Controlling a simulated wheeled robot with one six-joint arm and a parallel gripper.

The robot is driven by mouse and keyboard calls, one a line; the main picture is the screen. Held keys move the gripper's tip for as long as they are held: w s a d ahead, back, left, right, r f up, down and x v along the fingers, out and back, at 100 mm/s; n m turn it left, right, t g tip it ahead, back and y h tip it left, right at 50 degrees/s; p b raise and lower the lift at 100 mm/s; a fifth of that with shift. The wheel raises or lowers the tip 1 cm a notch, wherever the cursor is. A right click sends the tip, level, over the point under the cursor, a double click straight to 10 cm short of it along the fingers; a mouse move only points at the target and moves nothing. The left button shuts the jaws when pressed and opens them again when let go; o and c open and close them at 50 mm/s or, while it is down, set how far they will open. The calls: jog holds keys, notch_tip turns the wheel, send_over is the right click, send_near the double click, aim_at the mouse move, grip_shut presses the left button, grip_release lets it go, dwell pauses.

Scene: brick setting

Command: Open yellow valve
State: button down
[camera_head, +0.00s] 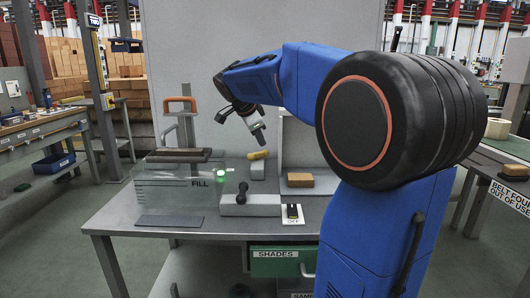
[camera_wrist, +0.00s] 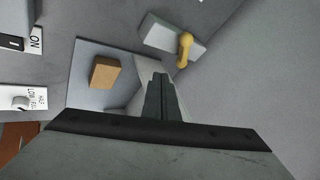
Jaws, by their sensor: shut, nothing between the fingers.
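The yellow valve (camera_head: 259,155) is a small yellow handle on a grey block (camera_head: 257,170) at the back of the metal bench. In the wrist view the yellow valve (camera_wrist: 184,50) lies across the edge of its pale block (camera_wrist: 160,34). My gripper (camera_head: 259,138) hangs above the valve in the head view, pointing down, apart from it. In the wrist view my gripper (camera_wrist: 161,97) shows closed fingers with nothing between them, below and left of the valve.
A tan brick (camera_head: 300,180) sits right of the valve. A clear tank marked FILL (camera_head: 180,190) stands left. A grey block with a dark lever (camera_head: 250,207) and a switch (camera_head: 292,213) are nearer the bench front. A grey panel (camera_head: 220,60) rises behind.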

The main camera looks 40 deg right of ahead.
aim_at(258, 155)
jog(key=shift+d+f, duration=0.1)
jog(key=shift+f, duration=0.05)
dwell(0.3)
jog(key=x, duration=1)
jog(key=shift+w+d, duration=0.2)
jog(key=shift+w, duration=0.4)
jog(key=shift+w+d, duration=0.2)
jog(key=shift+w, duration=0.35)
jog(key=shift+w+d, duration=0.3)
jog(key=shift+w, duration=0.4)
jog(key=shift+s+d, duration=0.1)
jog(key=shift+d, duration=0.1)
